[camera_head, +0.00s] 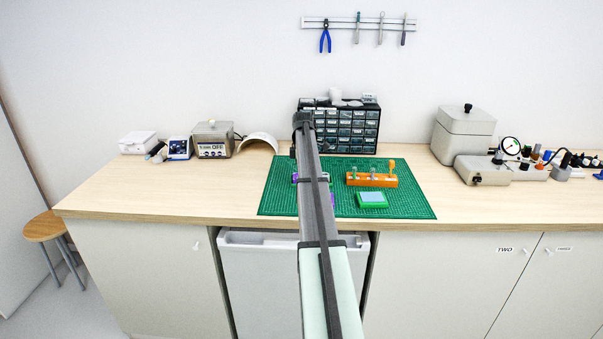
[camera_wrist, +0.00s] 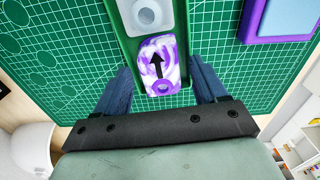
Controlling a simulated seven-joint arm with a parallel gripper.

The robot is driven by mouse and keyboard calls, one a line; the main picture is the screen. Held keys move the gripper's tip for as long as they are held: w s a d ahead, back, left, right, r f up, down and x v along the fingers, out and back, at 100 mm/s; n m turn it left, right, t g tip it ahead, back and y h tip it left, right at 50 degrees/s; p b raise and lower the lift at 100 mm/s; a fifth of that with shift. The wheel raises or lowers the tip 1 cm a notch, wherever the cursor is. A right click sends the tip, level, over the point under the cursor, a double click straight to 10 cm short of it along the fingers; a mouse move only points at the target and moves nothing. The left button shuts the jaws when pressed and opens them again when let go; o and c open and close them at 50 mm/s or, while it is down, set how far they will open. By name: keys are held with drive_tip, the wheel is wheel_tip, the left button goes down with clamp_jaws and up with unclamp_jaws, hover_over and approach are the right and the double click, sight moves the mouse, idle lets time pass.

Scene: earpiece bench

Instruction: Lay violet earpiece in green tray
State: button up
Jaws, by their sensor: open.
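In the wrist view a violet-and-white marbled earpiece (camera_wrist: 161,66) with a black arrow on it lies at the near end of a long green holder (camera_wrist: 128,42). My gripper (camera_wrist: 161,68) is open, with one dark finger on each side of the earpiece and the holder. I cannot tell whether the fingers touch either. In the head view a small green tray (camera_head: 372,204) with a pale grey-blue inside lies on the cutting mat, right of my arm. My arm hides my fingers and the earpiece there.
A violet tray (camera_wrist: 249,22) with a grey-blue inside is at upper right in the wrist view. A white domed piece (camera_wrist: 146,15) sits farther along the holder. An orange rack (camera_head: 371,180) with upright pieces stands behind the green tray. The right part of the cutting mat (camera_head: 418,200) is clear.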

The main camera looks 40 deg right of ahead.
wheel_tip(320, 180, up, 12)
idle(0.6)
drive_tip(key=shift+r, duration=0.1)
idle(0.4)
